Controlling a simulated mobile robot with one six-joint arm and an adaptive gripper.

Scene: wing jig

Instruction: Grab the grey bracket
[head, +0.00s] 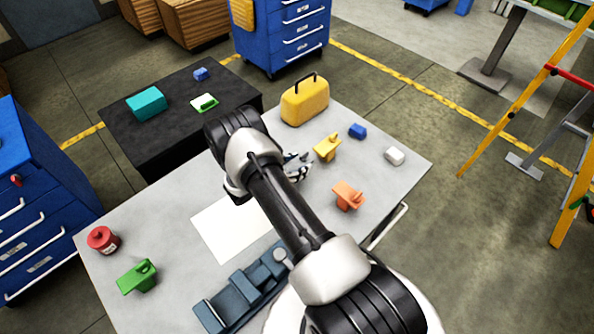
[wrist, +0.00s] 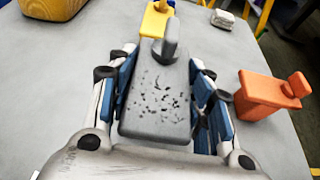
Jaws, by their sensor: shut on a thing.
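The grey bracket (wrist: 157,92) is in the wrist view, a speckled block with an upright rounded tab at its far end. My gripper (wrist: 167,88) is shut on it, with the blue finger pads along its left and right sides. In the head view my gripper (head: 297,167) is over the middle of the grey table, and my arm hides most of it and the bracket. I cannot tell whether the bracket touches the table.
A yellow bracket (head: 327,148) stands just beyond the gripper, and an orange bracket (head: 348,196) stands to the right. A yellow case (head: 305,101), blue block (head: 357,131) and white block (head: 395,156) are farther back. A white sheet (head: 228,226) and blue-grey fixture (head: 240,290) lie nearer.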

